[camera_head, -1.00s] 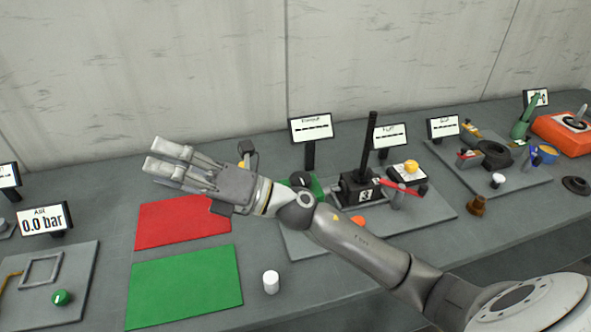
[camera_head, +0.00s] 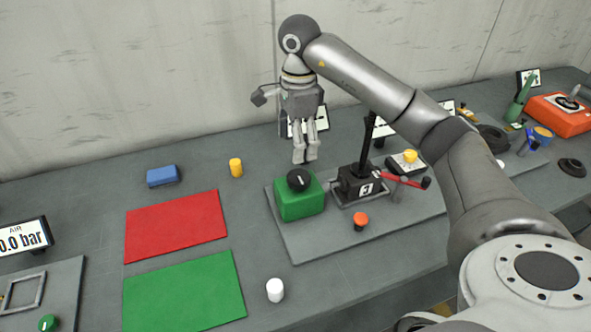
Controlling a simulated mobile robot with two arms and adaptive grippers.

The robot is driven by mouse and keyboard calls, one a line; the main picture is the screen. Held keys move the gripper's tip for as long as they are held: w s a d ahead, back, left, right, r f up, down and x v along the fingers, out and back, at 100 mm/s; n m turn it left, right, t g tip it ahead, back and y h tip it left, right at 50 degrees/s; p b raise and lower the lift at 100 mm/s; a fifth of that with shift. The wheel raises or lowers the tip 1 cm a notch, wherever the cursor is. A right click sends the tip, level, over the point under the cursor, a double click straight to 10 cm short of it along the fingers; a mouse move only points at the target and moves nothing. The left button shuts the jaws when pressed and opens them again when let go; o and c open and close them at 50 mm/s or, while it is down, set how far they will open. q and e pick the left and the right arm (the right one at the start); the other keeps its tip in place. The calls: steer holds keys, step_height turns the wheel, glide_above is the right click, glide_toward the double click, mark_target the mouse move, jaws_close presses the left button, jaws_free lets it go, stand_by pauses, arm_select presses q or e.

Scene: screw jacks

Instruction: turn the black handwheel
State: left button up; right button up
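A black round knob (camera_head: 299,180) with a white mark sits on top of a green box (camera_head: 299,203), on a grey plate (camera_head: 330,238). It is the clearest black wheel-like part here; I cannot tell for sure that it is the handwheel. My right gripper (camera_head: 306,158) points down above and just behind the knob in the picture, apart from it. Nothing shows between its fingers, which look close together; their gap is unclear. My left gripper is not in view.
A black block with an upright post (camera_head: 364,183) and a red lever (camera_head: 405,180) stands right of the green box. An orange button (camera_head: 361,220) is in front. Red (camera_head: 176,226) and green (camera_head: 184,292) mats lie left. A white cylinder (camera_head: 275,290) stands near the mats.

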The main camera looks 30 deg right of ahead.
mark_target(299, 176)
steer(key=f, duration=0.3)
steer(key=f+p, duration=0.1)
steer(key=f, duration=0.6)
steer(key=shift+s+d+f+p, duration=0.1)
steer(key=shift+d+f+p, duration=0.15)
steer(key=shift+f+p, duration=0.1)
steer(key=shift+r, duration=0.1)
steer(key=c, duration=1)
steer(key=shift+c, duration=0.2)
steer(key=shift+m, duration=0.4)
